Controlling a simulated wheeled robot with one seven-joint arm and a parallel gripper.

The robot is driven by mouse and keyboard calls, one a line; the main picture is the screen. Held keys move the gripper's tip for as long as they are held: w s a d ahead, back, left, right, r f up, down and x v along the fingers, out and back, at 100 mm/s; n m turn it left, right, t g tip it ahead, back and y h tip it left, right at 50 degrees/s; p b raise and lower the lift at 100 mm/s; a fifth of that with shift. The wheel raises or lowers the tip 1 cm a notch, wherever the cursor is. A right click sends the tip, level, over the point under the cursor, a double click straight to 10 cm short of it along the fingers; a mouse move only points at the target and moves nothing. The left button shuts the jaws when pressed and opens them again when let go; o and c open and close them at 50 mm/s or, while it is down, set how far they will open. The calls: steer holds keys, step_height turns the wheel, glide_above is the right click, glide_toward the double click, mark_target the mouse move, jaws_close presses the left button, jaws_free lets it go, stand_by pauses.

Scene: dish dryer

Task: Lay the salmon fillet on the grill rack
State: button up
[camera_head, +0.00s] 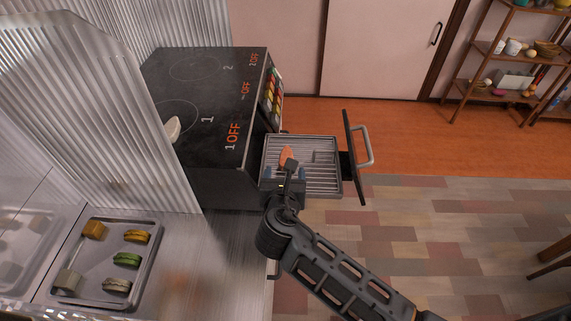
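The orange salmon fillet (287,153) shows over the left part of the grill rack (322,175), right by the front of my gripper. The rack is a barred grate in a drawer pulled out from the stove. My gripper (286,168) is over the drawer's near left part and hides some of the rack and part of the fillet. I cannot tell whether the fingers hold the fillet, or whether it touches the bars. The right part of the rack is bare.
The drawer front (355,158) with its handle stands at the right. The black stove (215,100) is at the left. A metal tray (146,255) with several food pieces lies on the counter at the lower left. Open floor lies right of the drawer.

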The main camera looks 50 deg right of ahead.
steer(key=shift+v, duration=1.25)
steer(key=s+a+f+m+t+y, duration=0.1)
steer(key=s+a+m+y, duration=0.35)
steer(key=s, duration=0.35)
steer(key=s+a+f+m+t+y, duration=0.1)
steer(key=s+a+m+t+y, duration=0.25)
steer(key=s, duration=0.55)
steer(key=s+a+r+m+t+y, duration=0.1)
steer(key=s+a+r+m, duration=0.1)
steer(key=s+r+m, duration=0.4)
steer(key=s+a+r+m+t+y, duration=0.1)
steer(key=s+a+r+m, duration=0.1)
steer(key=s+r+m, duration=0.4)
step_height(320, 180, up, 5)
steer(key=m, duration=0.5)
steer(key=shift+s+a+f+m+y, duration=0.2)
steer(key=shift+s+m+y, duration=0.1)
steer(key=shift+y, duration=0.1)
